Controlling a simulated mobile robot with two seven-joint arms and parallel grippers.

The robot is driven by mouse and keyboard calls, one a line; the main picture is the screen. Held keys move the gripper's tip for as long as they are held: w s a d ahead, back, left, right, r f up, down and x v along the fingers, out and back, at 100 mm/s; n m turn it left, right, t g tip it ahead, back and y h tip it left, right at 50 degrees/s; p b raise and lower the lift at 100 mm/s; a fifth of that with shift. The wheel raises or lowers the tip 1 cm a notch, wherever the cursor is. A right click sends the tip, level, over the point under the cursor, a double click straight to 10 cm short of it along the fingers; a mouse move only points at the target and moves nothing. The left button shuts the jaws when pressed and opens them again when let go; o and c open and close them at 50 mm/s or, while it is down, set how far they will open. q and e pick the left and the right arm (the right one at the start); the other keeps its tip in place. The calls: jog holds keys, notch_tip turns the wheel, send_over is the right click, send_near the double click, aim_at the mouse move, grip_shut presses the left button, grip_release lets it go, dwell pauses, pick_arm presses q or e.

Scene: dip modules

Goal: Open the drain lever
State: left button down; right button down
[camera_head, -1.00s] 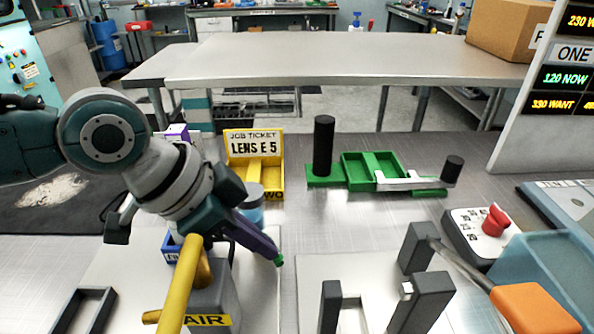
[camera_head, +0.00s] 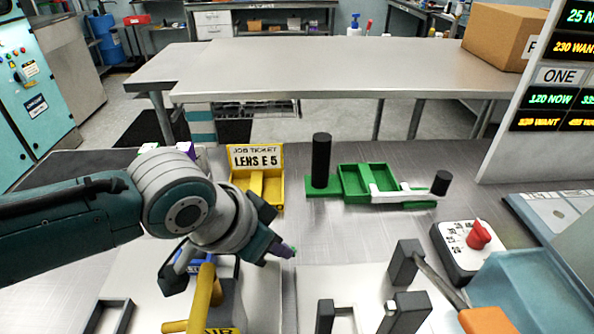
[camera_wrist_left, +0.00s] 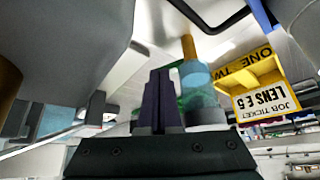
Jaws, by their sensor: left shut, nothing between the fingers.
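My left gripper (camera_head: 284,250) reaches in from the left, low over the front of the bench. A yellow bar handle (camera_head: 204,288) stands on a grey block with a yellow label, just left of and below the gripper. An orange-gripped metal lever (camera_head: 485,320) runs by dark posts (camera_head: 405,262) at the lower right, apart from the gripper. No label shows which one is the drain lever. My right gripper is not in view.
A yellow job-ticket holder (camera_head: 256,160) stands behind the gripper. A green fixture (camera_head: 367,183) with dark cylinders is farther back. A box with a red knob (camera_head: 479,234) and a pale blue bin (camera_head: 540,270) are on the right. Bare bench lies between gripper and green fixture.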

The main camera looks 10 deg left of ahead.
pick_arm(q)
jog(key=shift+s, duration=0.1)
jog(key=shift+s+a+p, duration=0.25)
jog(key=shift+a+p, duration=0.15)
jog(key=shift+a, duration=0.3)
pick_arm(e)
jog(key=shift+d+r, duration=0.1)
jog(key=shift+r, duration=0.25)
pick_arm(q)
jog(key=shift+f, duration=0.1)
